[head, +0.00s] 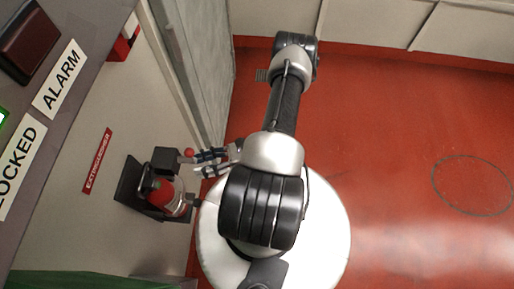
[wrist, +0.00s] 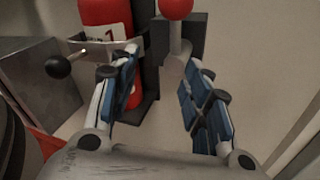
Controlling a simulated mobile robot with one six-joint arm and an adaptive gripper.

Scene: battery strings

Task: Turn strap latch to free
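A red fire extinguisher (head: 162,191) is held in a dark wall bracket (head: 128,183). In the wrist view the extinguisher (wrist: 103,12) stands behind my left finger, with a metal strap (wrist: 92,46) across it. A black ball on a short rod (wrist: 58,66) sticks out left of the strap. A red ball knob (wrist: 175,7) on a pale stem stands before a dark block (wrist: 190,38); the knob also shows in the head view (head: 188,152). Which one is the strap latch, I cannot tell. My gripper (wrist: 160,62) is open, its fingers spread either side of the stem's line; contact is unclear.
A red EXTINGUISHER sign (head: 97,161) is on the wall beside the bracket. A panel with LOCKED and ALARM labels (head: 60,80) is at upper left. A ribbed grey surface (head: 200,65) rises close above my gripper. The red floor (head: 380,150) at right is clear.

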